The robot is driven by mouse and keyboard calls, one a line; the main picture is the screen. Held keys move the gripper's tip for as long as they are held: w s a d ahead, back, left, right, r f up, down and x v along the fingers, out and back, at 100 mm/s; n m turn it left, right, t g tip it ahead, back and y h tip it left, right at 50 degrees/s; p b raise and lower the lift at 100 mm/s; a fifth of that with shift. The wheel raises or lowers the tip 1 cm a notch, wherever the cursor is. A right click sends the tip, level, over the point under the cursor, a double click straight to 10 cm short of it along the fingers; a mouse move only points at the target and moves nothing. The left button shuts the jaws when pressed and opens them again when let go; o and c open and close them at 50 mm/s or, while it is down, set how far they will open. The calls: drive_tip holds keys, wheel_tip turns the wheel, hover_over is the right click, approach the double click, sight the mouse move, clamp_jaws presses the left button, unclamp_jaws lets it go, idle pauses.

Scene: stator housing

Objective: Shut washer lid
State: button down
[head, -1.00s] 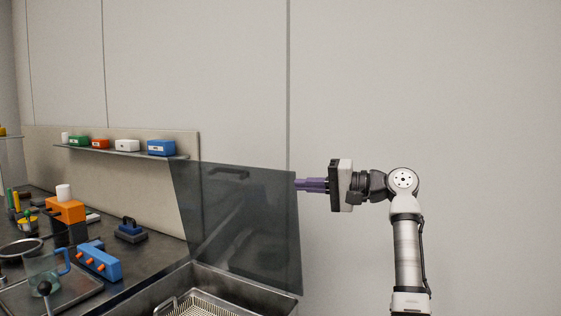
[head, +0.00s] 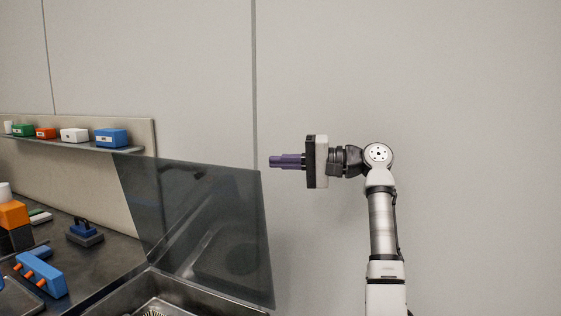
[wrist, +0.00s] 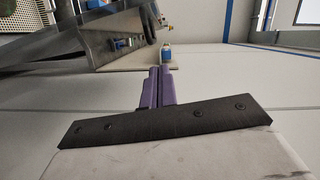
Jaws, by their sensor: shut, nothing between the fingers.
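The washer lid (head: 205,225) is a dark see-through panel. It stands open, raised steeply above the steel washer basin (head: 185,297) at the bottom of the head view. My gripper (head: 272,161) is shut and empty, with its purple fingers pointing left. In the head view the fingertips show just right of the lid's upper right corner, with a small gap in the picture; I cannot tell the depth between them.
A dark bench (head: 105,255) at the left holds a blue block with orange knobs (head: 40,275) and a blue and grey item (head: 85,232). A shelf (head: 70,146) behind carries several small boxes, the blue one (head: 112,138) nearest the lid. The pale wall right of my arm is bare.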

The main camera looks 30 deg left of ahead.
sight(243, 169)
drive_tip(key=shift+s+a+f+p, duration=0.15)
drive_tip(key=shift+s+a+p, duration=0.2)
drive_tip(key=shift+s+a, duration=0.7)
drive_tip(key=shift+s+a+f+p, duration=0.2)
drive_tip(key=shift+s+a+p, duration=0.2)
drive_tip(key=shift+s+a, duration=0.65)
drive_tip(key=shift+s+a+f+p, duration=0.15)
drive_tip(key=shift+s+a+p, duration=0.2)
drive_tip(key=shift+s+a, duration=0.7)
